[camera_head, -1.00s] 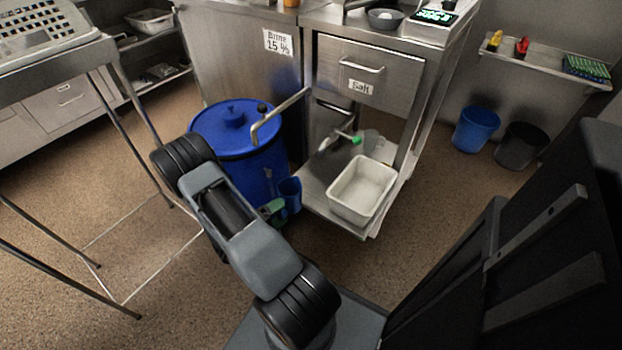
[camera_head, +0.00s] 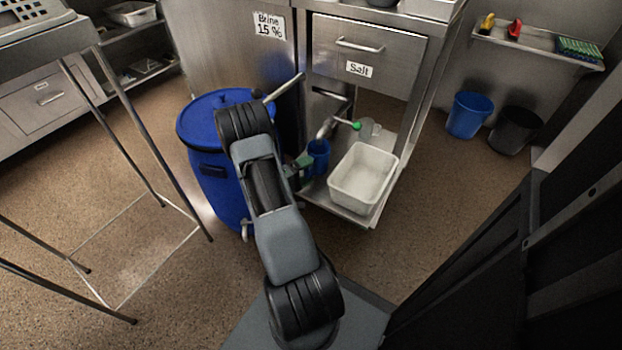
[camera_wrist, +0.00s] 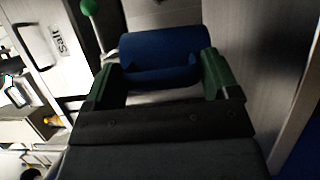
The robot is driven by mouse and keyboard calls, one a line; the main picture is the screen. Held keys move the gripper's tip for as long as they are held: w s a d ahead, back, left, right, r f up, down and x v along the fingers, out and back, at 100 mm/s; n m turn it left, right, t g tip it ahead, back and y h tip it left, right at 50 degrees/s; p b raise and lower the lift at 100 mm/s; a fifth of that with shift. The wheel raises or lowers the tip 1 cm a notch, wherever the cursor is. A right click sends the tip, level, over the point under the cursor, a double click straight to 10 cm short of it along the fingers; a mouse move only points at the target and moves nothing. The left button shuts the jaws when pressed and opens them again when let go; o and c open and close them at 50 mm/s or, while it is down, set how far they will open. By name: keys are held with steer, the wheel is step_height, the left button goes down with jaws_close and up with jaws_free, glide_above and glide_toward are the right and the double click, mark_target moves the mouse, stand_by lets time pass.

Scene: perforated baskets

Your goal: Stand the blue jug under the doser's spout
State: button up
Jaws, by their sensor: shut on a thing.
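The blue jug (camera_head: 318,152) is at the left edge of the low steel shelf, close to the metal spout (camera_head: 325,129) with its green-knobbed lever (camera_head: 356,125). Whether it stands on the shelf or is held above it, and whether its mouth is right under the spout, I cannot tell. My gripper (camera_head: 302,165) is shut on the jug from the left, partly hidden by my arm. In the wrist view the blue jug (camera_wrist: 160,52) sits between the green fingers (camera_wrist: 162,80), with the green knob (camera_wrist: 88,7) at upper left.
A big blue barrel (camera_head: 212,170) stands close left of the gripper. The Salt drawer (camera_head: 392,52) is above the spout.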

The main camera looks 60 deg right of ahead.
mark_target(307, 177)
steer(key=shift+d, duration=0.5)
step_height(307, 177, down, 4)
steer(key=b, duration=0.4)
steer(key=shift+r, duration=0.25)
steer(key=o, duration=0.6)
steer(key=shift+o, duration=0.2)
steer(key=shift+w+a, duration=0.15)
steer(key=shift+a, duration=0.1)
steer(key=p+v, duration=0.4)
steer(key=v, duration=0.7)
steer(key=shift+a, duration=0.25)
